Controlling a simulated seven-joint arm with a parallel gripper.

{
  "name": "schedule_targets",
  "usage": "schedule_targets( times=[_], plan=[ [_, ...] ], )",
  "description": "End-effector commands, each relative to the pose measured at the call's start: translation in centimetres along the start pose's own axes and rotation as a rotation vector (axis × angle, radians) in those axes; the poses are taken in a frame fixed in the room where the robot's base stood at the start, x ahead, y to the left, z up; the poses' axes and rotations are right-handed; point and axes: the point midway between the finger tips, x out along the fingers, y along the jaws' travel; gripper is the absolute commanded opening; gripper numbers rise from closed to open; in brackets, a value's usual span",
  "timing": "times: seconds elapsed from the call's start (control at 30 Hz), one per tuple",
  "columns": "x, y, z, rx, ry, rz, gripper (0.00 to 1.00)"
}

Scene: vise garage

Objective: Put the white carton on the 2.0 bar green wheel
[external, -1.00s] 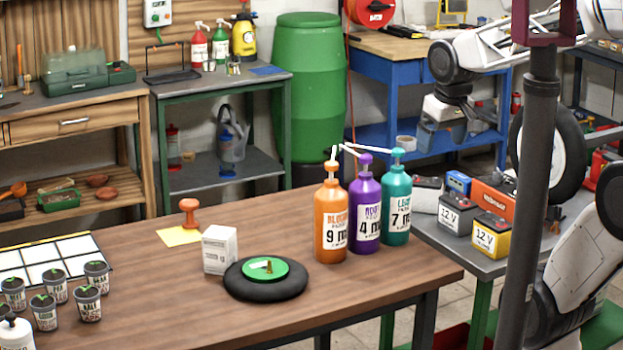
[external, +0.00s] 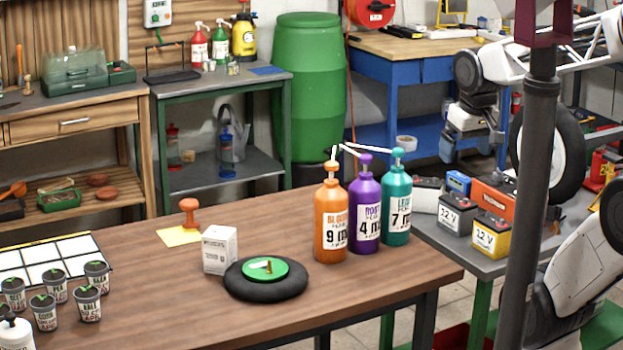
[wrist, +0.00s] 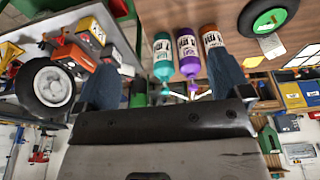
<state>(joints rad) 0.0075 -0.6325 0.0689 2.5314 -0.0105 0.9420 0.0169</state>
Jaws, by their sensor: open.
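The white carton (external: 220,250) stands upright on the brown wooden table, left of the green wheel. The green wheel (external: 266,284) lies flat on the table, a black tyre with a green hub and a brass-coloured stem; I cannot read a pressure on it. In the wrist view the green wheel (wrist: 268,20) is at the top right, with a pale box that looks like the carton (wrist: 272,46) beside it. My gripper (wrist: 165,85) is open and empty, its two dark fingers wide apart. In the external view my gripper (external: 465,130) is at the right, well away from the carton.
Three pump bottles, orange (external: 330,220), purple (external: 365,215) and teal (external: 397,210), stand right of the wheel. An orange stamp (external: 189,212) and several small pots (external: 88,303) are to the left. Batteries (external: 491,236) and a white-hubbed wheel (external: 570,150) are on the grey side table.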

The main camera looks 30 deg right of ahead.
Motion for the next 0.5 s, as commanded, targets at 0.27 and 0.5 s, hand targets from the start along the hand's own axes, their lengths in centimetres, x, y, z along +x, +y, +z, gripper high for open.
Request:
schedule_targets(
  times=[0.27,0.5],
  plan=[
    [0.2,-0.9,-2.1,-0.036,-0.012,-0.006,0.96],
    [0.9,-3.0,-6.7,-0.115,-0.036,-0.019,0.96]
  ],
)
